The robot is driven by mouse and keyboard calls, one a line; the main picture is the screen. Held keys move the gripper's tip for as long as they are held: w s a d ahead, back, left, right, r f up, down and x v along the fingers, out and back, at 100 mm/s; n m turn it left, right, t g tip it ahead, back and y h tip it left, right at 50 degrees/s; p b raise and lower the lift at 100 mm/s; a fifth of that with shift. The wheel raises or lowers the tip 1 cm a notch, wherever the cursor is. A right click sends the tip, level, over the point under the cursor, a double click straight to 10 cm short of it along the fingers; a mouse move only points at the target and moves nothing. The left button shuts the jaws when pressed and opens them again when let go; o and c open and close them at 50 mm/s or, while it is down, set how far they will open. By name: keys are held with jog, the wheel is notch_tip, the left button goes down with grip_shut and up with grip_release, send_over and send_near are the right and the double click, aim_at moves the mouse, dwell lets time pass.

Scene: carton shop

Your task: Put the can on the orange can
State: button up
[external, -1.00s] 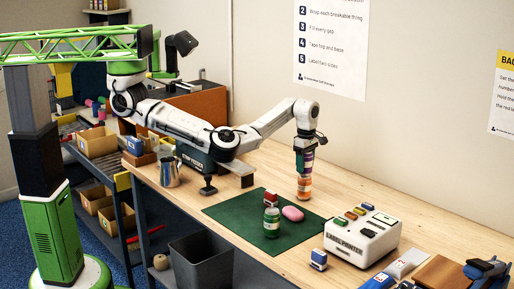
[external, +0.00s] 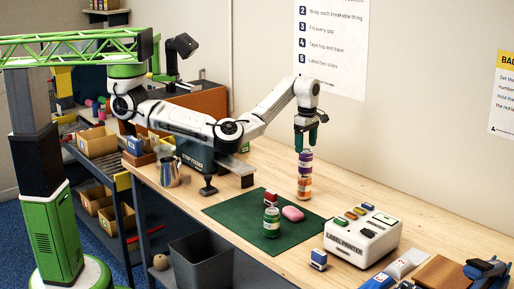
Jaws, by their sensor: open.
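A purple can (external: 305,163) stands upright on top of the orange can (external: 304,188), forming a short stack on the wooden table behind the green mat. My gripper (external: 306,147) is directly above the stack, pointing down. Its dark green fingers are open and hold nothing. The fingertips are close to the top of the purple can; I cannot tell how small the gap is.
A green mat (external: 240,222) carries a green jar (external: 271,223), a pink oval object (external: 292,213) and a small red item (external: 270,199). A white label printer (external: 362,238) stands to the right. A metal pitcher (external: 170,173) stands left. Bare table lies behind the stack.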

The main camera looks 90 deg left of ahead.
jog(key=shift+r, duration=2.05)
